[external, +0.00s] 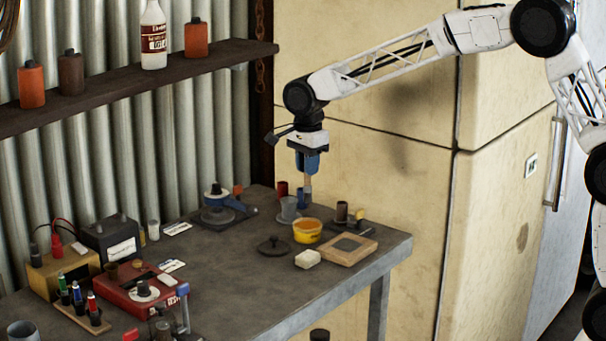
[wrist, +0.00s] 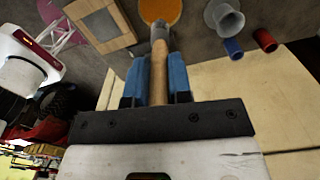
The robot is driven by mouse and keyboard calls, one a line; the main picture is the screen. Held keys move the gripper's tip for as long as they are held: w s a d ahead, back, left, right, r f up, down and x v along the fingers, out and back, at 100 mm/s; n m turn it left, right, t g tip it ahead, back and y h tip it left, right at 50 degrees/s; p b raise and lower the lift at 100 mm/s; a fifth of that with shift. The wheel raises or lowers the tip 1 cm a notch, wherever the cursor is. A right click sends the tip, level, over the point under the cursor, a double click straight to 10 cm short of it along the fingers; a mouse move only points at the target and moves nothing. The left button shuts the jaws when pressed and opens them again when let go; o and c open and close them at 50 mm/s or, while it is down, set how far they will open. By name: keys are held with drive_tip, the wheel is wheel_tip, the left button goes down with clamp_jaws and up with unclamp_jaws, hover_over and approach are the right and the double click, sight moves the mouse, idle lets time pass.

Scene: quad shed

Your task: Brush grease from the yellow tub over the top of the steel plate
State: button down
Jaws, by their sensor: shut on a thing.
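My gripper (external: 306,168) is shut on the wooden handle of a brush (wrist: 160,70) and points down above the bench. The brush's lower end overlaps the edge of the yellow tub in the wrist view; I cannot tell its height there. The yellow tub (external: 307,236) is open with orange grease inside, which also shows in the wrist view (wrist: 162,9). The steel plate (external: 347,244) lies in a wooden frame (external: 366,254) in front and to the right of the tub. The plate also shows at upper left in the wrist view (wrist: 100,21).
A grey cup (external: 288,209), a blue cylinder (external: 304,198) and a red cylinder (external: 282,188) stand behind the tub. A dark lid (external: 274,245) and a pale block (external: 307,258) lie in front of it. A brown cylinder (external: 341,212) stands to the right.

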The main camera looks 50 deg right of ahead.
sight(308, 185)
drive_tip(key=shift+f, duration=0.15)
drive_tip(key=shift+f, duration=2.85)
drive_tip(key=shift+f, duration=0.7)
idle(1.0)
drive_tip(key=shift+r, duration=3.65)
drive_tip(key=shift+d, duration=0.1)
drive_tip(key=w+d+f+n, duration=0.1)
drive_tip(key=w+d+n, duration=0.1)
drive_tip(key=d+n, duration=0.8)
drive_tip(key=n, duration=0.9)
drive_tip(key=shift+w+d+f+n, duration=0.15)
drive_tip(key=shift+d+f+n, duration=0.15)
drive_tip(key=shift+d+n, duration=0.1)
